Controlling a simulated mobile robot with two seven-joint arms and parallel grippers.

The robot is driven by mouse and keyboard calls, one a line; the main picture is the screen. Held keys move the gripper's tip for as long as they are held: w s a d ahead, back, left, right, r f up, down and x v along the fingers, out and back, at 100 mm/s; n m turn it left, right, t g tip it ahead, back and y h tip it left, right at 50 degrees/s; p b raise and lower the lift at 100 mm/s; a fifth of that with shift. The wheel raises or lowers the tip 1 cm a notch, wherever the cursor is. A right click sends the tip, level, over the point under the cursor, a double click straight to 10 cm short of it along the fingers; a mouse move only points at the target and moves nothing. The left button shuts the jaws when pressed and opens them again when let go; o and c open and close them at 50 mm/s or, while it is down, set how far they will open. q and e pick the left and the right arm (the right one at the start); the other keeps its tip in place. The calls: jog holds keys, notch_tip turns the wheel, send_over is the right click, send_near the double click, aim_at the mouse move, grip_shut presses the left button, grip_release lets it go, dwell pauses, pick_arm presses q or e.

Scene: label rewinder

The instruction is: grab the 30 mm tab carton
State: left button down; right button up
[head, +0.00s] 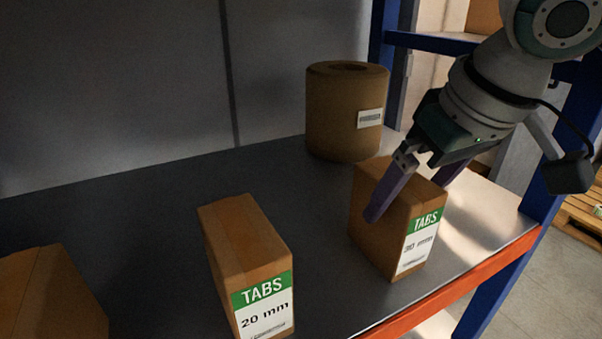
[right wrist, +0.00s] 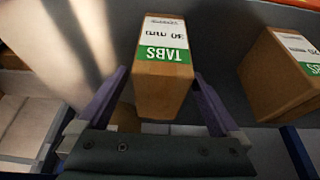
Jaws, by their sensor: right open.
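The 30 mm tab carton (head: 372,229) is a brown box with a green and white label, standing upright on the shelf at the right in the head view. It also shows in the right wrist view (right wrist: 162,92), between the fingers. My right gripper (head: 412,194) is open, with its purple fingers on either side of the carton's upper part; in the right wrist view the gripper (right wrist: 158,100) shows a gap beside the carton. I cannot tell whether a finger touches it. My left gripper is not in view.
The 20 mm tab carton (head: 238,250) stands to the left, and also shows in the right wrist view (right wrist: 272,88). Another brown carton (head: 50,295) is at the far left. A large brown roll (head: 332,118) stands behind. The shelf (head: 140,215) has an orange front edge and a blue post (head: 560,165) at right.

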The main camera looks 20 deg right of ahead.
jog(key=shift+w, duration=0.5)
jog(key=b+x, duration=0.1)
jog(key=x, duration=0.4)
jog(key=shift+w, duration=0.1)
jog(key=shift+c, duration=0.4)
jog(key=c, duration=1.5)
grip_shut()
jog(key=shift+r, duration=0.1)
